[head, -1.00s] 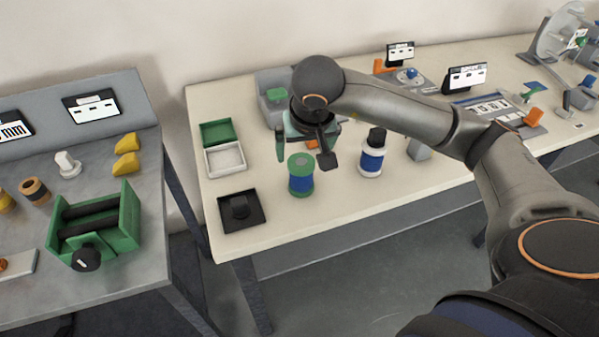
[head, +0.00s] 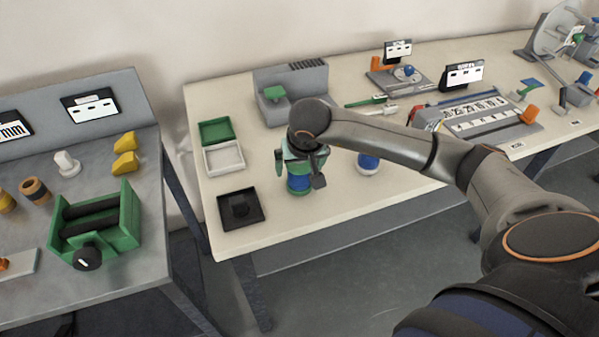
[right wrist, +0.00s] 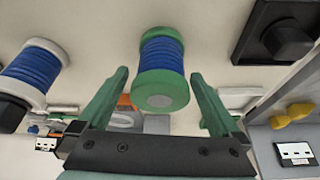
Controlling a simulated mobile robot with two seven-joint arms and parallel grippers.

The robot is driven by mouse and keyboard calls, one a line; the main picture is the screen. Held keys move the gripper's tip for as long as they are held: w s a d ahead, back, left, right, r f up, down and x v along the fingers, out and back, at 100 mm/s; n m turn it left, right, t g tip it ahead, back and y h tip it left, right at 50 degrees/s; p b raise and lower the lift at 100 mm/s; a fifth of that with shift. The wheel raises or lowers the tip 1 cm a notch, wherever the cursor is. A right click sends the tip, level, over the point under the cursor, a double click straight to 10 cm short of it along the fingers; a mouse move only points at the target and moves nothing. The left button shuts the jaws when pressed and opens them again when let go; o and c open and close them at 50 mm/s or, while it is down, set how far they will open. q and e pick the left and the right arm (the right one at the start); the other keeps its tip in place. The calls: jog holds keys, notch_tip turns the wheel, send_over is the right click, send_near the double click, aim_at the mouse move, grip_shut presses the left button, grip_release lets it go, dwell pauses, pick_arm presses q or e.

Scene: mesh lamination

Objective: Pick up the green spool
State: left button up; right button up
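The green spool (head: 298,185), with green flanges and a blue winding, stands upright on the cream table. My right gripper (head: 299,173) is open over it and hides its top in the head view, with one finger on each side. In the right wrist view, the green spool (right wrist: 161,65) lies between the two open fingers of the right gripper (right wrist: 160,74), with visible gaps on both sides. My left gripper is not in view.
A white spool with blue winding (head: 368,164) stands to the right, partly behind my right arm. A black square tray (head: 259,211) lies to the left, near the front edge. Green (head: 215,120) and white (head: 208,160) trays sit behind it.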

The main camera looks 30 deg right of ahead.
jog(key=c, duration=1.4)
jog(key=shift+r, duration=0.1)
jog(key=shift+c, duration=0.2)
